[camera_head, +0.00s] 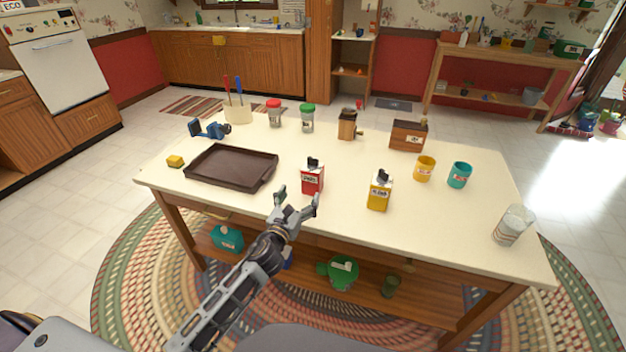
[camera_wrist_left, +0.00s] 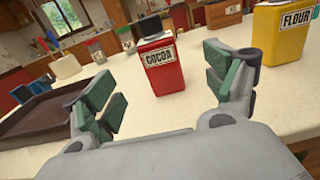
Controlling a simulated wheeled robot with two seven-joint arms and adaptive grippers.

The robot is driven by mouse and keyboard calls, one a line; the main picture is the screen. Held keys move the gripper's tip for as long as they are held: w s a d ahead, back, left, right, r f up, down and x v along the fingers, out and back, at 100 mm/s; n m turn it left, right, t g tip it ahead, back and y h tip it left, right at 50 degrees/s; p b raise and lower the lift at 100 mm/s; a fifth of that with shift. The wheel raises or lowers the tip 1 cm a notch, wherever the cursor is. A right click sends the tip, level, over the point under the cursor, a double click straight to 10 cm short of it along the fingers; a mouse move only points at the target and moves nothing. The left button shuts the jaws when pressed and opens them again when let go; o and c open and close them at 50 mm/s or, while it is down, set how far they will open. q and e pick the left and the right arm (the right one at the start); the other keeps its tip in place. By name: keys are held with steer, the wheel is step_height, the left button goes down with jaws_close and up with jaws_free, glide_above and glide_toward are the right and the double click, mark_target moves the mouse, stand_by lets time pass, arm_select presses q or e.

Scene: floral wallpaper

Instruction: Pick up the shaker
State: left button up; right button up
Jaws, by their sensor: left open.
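Two shaker-like jars stand upright at the back of the white table, a red-lidded jar (camera_head: 274,115) and a green-lidded jar (camera_head: 307,119). I cannot tell which one the task means. Both also show small behind the left finger in the left wrist view, the red-lidded jar (camera_wrist_left: 96,52) and the green-lidded jar (camera_wrist_left: 126,41). My left gripper (camera_head: 298,199) is open and empty at the table's front edge. In the left wrist view its fingers frame a red cocoa tin (camera_wrist_left: 165,72), which stands just ahead of them and apart from them. My right gripper is not in view.
A dark tray (camera_head: 230,167) lies left of the gripper. The red cocoa tin (camera_head: 312,179) and yellow flour tin (camera_head: 380,193) stand near the front. A grinder (camera_head: 347,126), cups (camera_head: 424,170) and a clear glass (camera_head: 512,226) are farther right. Bare tabletop lies mid-table.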

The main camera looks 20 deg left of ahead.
mark_target(311, 177)
arm_select(q)
steer(key=shift+w, duration=0.15)
steer(key=shift+w+d, duration=0.1)
steer(key=shift+w, duration=1.95)
steer(key=shift+w+d, duration=0.15)
steer(key=shift+w, duration=2)
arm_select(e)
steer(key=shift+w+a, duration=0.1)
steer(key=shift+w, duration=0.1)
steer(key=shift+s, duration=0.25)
arm_select(q)
steer(key=shift+w, duration=0.1)
